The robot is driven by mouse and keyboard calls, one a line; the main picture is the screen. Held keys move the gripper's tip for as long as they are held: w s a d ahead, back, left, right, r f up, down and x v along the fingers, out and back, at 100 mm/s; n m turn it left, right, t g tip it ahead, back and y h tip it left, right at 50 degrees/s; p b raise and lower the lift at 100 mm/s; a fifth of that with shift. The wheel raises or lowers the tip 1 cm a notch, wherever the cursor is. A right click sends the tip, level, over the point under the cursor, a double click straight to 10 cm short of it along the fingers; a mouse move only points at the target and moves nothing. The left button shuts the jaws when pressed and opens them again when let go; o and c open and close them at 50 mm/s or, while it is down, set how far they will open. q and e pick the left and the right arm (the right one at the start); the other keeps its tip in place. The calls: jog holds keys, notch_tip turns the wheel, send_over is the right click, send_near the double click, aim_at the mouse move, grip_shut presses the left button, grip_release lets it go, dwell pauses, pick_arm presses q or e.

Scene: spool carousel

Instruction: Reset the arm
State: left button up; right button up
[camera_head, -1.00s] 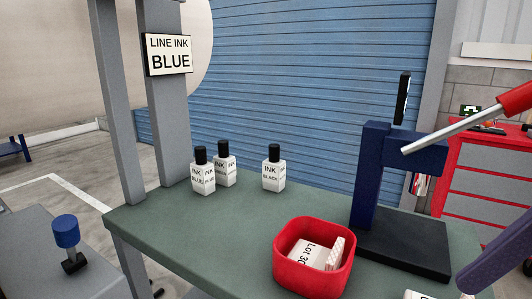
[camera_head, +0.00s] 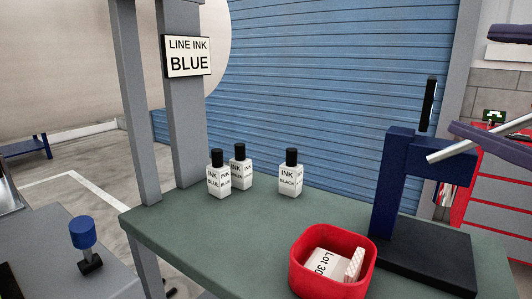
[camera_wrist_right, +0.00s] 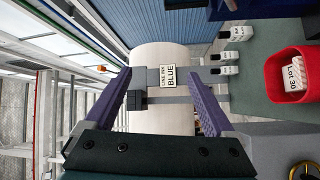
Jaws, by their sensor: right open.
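My right gripper (camera_head: 472,80) is at the right edge of the head view, its two purple fingers spread wide with nothing between them. In the right wrist view, its fingers (camera_wrist_right: 158,78) also stand apart and empty. A dark blue press (camera_head: 398,180) with a black base stands on the green bench. I cannot tell from this view whether the finger touches the lever. My left gripper is not in view.
Several ink bottles (camera_head: 290,178) stand on the green bench (camera_head: 215,236). A red bin (camera_head: 330,282) holding a box labelled Lot 30 sits at the front. The LINE INK BLUE sign (camera_head: 188,56) hangs on a grey post. A blue knob (camera_head: 83,232) stands on the grey table at left.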

jog(key=s+d+f+m+g+h, duration=0.3)
jog(key=d+f+m+h, duration=0.1)
jog(key=d+f, duration=0.25)
jog(key=s+d+f+m+g+h, duration=0.2)
jog(key=d+f+m+g+h, duration=0.25)
jog(key=f, duration=0.25)
jog(key=s+d+f+m+g+h, duration=0.1)
jog(key=s+d+f+g, duration=0.1)
jog(key=s+f+g, duration=0.3)
jog(key=s+d+f+m+g+h, duration=0.1)
jog(key=s+d+f, duration=0.2)
jog(key=s, duration=0.3)
jog(key=s+a+f+m+y, duration=0.2)
jog(key=a+f+m+y, duration=0.15)
jog(key=a, duration=0.65)
jog(key=a+m+g+y, duration=0.1)
jog(key=a+m+y, duration=0.15)
jog(key=a, duration=0.45)
notch_tip(320, 180, up, 47)
jog(key=p, duration=4.8)
jog(key=shift+s+d+r, duration=0.2)
jog(key=shift+s, duration=0.15)
jog(key=shift+h, duration=0.25)
